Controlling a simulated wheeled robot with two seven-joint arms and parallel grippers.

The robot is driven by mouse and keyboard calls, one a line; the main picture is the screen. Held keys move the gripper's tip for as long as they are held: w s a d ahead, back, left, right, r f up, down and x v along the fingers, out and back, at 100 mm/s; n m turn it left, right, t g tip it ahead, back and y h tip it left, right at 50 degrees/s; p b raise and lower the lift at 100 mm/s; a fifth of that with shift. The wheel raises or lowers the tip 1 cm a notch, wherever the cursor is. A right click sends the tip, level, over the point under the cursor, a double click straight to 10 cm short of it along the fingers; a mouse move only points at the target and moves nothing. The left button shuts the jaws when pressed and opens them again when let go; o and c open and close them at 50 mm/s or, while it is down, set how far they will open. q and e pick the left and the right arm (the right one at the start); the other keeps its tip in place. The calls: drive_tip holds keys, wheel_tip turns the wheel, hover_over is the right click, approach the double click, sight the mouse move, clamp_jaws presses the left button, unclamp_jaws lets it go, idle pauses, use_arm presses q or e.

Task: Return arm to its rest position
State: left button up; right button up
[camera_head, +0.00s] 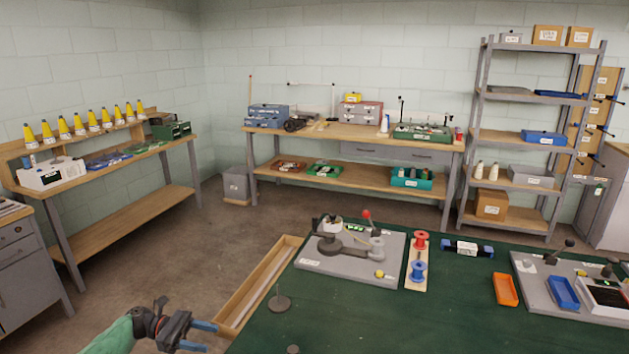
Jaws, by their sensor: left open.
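My left gripper (203,336) is at the lower left of the head view, with its arm coming in from the bottom left. Its two blue-tipped fingers are apart, with nothing between them. It is over the floor, to the left of the green-topped table (370,325) and apart from it. My right gripper does not show. On the table stands a grey board (325,266) with a red-knobbed lever and round parts. A red spool (420,241) and a blue spool (418,270) stand on a wooden strip to its right.
A long wooden tray (232,317) runs along the table's left edge, close to my left gripper. A dark round base (280,303) with a thin rod stands on the table. An orange bin (506,290) and a blue bin (563,292) are at the right.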

use_arm(q)
drive_tip(key=s+a+r+t+y, duration=0.1)
drive_tip(key=a+y, duration=0.1)
drive_tip(key=a, duration=1)
drive_tip(key=s+a+f+m+y, duration=0.2)
drive_tip(key=s+f+m+y, duration=0.3)
drive_tip(key=s+f, duration=0.45)
drive_tip(key=s+a+f+m+y, duration=0.2)
drive_tip(key=s+f+m+y, duration=0.4)
drive_tip(key=f, duration=0.6)
drive_tip(key=s+a+f+m+t+y, duration=0.1)
drive_tip(key=s+a+m+t+y, duration=0.3)
drive_tip(key=s+a+m+y, duration=0.95)
drive_tip(key=s+d+f+n+h, duration=0.1)
drive_tip(key=s+d+f+h, duration=0.15)
drive_tip(key=d, duration=0.45)
drive_tip(key=s+d+f+n+g+h, duration=0.1)
drive_tip(key=s+d+f+h, duration=0.1)
drive_tip(key=d+f, duration=0.35)
drive_tip(key=s+d+f+n+h, duration=0.1)
drive_tip(key=s+d+h, duration=0.15)
drive_tip(key=d, duration=0.55)
drive_tip(key=d+f+n+h, duration=0.1)
drive_tip(key=d+n+h, duration=0.2)
drive_tip(key=d, duration=1.9)
drive_tip(key=shift+s, duration=0.3)
drive_tip(key=shift+d+f, duration=0.1)
